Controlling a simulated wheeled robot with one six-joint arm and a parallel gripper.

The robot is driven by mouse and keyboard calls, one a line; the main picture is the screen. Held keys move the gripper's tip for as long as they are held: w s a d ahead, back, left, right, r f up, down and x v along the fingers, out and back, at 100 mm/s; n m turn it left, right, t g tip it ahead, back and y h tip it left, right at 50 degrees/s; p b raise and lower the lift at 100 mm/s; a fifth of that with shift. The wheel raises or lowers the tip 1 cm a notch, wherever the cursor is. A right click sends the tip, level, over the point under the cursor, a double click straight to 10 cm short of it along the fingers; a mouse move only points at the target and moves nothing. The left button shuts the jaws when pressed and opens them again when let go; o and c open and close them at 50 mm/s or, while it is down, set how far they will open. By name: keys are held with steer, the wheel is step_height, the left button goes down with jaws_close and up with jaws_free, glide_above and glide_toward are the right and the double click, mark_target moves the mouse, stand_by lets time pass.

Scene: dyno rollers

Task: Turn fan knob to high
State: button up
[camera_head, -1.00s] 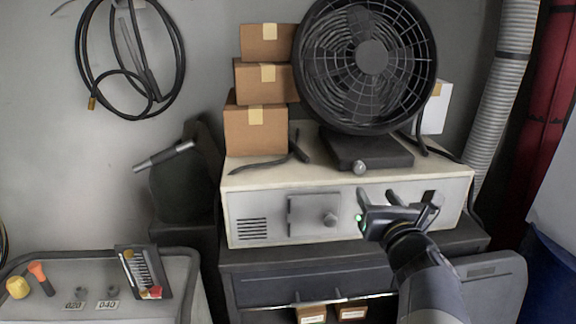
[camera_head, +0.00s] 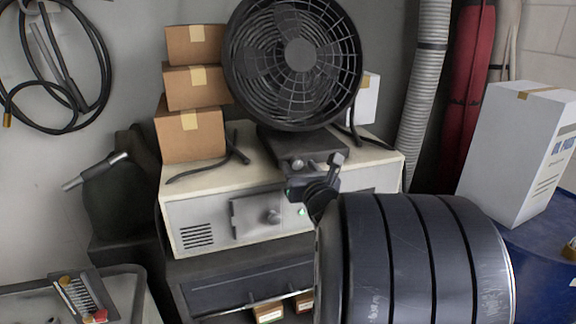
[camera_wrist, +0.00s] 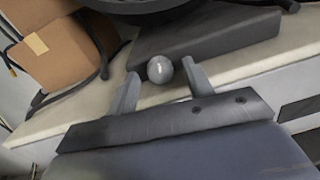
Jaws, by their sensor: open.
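The black fan (camera_head: 297,55) stands on the cream-topped cabinet, with its dark base (camera_head: 322,146) under it. The round grey fan knob (camera_wrist: 159,69) is on the front of that base; it also shows small in the head view (camera_head: 297,164). My gripper (camera_head: 314,172) is open in front of the base. In the wrist view my gripper (camera_wrist: 160,74) has one finger on each side of the knob, near the tips. I cannot tell whether either finger touches it. The knob's setting marks are not readable.
Stacked cardboard boxes (camera_head: 190,135) stand left of the fan, with a black cable (camera_head: 205,172) on the cabinet top. A small white box (camera_head: 368,98) is behind right. The cabinet front (camera_head: 200,214) has a latch plate. A large white box (camera_head: 515,150) stands at right.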

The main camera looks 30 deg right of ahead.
steer(key=shift+w, duration=0.3)
steer(key=shift+c, duration=0.2)
